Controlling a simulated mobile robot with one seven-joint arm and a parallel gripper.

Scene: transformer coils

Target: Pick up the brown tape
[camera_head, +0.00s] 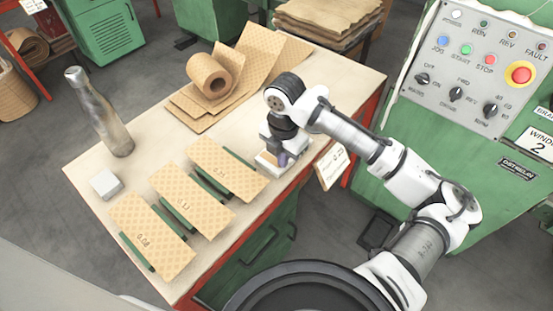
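A roll of brown patterned material (218,78), the thing most like a brown tape, lies at the back of the workbench. It rests on flat sheets of the same pattern (188,103), with its round open end facing the camera. My gripper (278,161) is low near the bench's right edge, to the right of and nearer than the roll, clearly apart from it. Its fingers are small and partly hidden by the wrist, so I cannot tell whether they are open or shut.
The pale workbench (75,172) holds a grey metal bottle (100,112), a small white block (106,183) and three numbered brown sheets (192,199) over dark green strips. A price-type tag (331,165) hangs at the right edge.

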